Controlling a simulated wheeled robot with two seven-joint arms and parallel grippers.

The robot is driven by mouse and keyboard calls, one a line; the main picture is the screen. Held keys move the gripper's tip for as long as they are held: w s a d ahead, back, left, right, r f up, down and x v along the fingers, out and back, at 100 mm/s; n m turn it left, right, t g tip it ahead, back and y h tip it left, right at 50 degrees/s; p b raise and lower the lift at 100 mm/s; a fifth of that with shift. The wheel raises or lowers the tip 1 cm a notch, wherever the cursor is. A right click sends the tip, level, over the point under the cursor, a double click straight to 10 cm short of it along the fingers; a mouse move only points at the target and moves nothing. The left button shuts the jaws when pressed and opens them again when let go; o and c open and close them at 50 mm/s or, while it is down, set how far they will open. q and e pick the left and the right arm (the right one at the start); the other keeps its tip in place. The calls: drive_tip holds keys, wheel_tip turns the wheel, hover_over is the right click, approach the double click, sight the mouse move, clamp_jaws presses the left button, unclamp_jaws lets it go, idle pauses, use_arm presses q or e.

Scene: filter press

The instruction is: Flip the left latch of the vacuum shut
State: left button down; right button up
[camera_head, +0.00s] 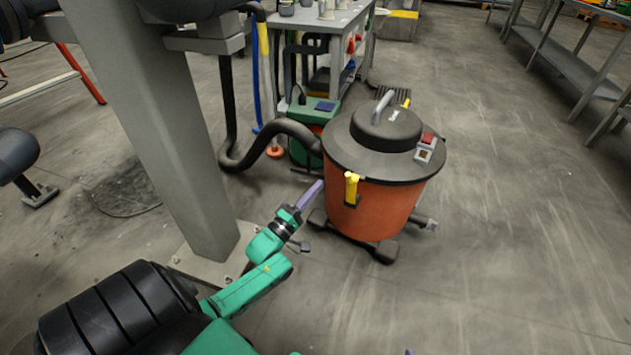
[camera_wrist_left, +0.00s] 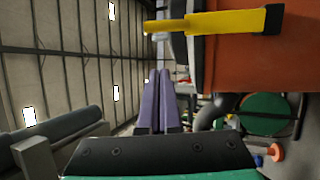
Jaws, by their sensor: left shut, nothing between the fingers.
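The vacuum is an orange drum (camera_head: 368,211) with a dark grey lid (camera_head: 352,152), standing on a black wheeled base. A yellow latch (camera_head: 351,187) sits on its near side, just under the lid's rim; I cannot tell whether it is fastened. In the left wrist view the yellow latch (camera_wrist_left: 228,22) crosses the top, joined to a black bracket on the orange drum (camera_wrist_left: 238,65). My left gripper (camera_head: 317,185), with purple fingers, is shut and empty, left of the latch and apart from it. Its fingers (camera_wrist_left: 158,76) point forward in the wrist view. A tiny purple tip, seemingly my right gripper (camera_head: 408,352), shows at the bottom edge.
A thick black hose (camera_head: 285,130) runs left from the vacuum. A grey pillar (camera_head: 165,120) stands at left, its base plate close to my left arm. A green machine (camera_head: 303,150) and a workbench (camera_head: 325,18) are behind.

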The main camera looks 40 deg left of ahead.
use_arm(q)
drive_tip(key=v, duration=0.7)
drive_tip(key=shift+s+d+f+p, duration=0.2)
drive_tip(key=shift+s+d+p, duration=0.15)
drive_tip(key=shift+p, duration=0.1)
use_arm(e)
drive_tip(key=d, duration=0.1)
drive_tip(key=d+g, duration=0.1)
drive_tip(key=d, duration=0.1)
drive_tip(key=shift+w+r+g+h, duration=0.3)
drive_tip(key=shift+w+r+h, duration=0.05)
drive_tip(key=shift+r+h, duration=0.05)
use_arm(q)
drive_tip(key=shift+a, duration=0.1)
use_arm(e)
drive_tip(key=shift+a, duration=0.1)
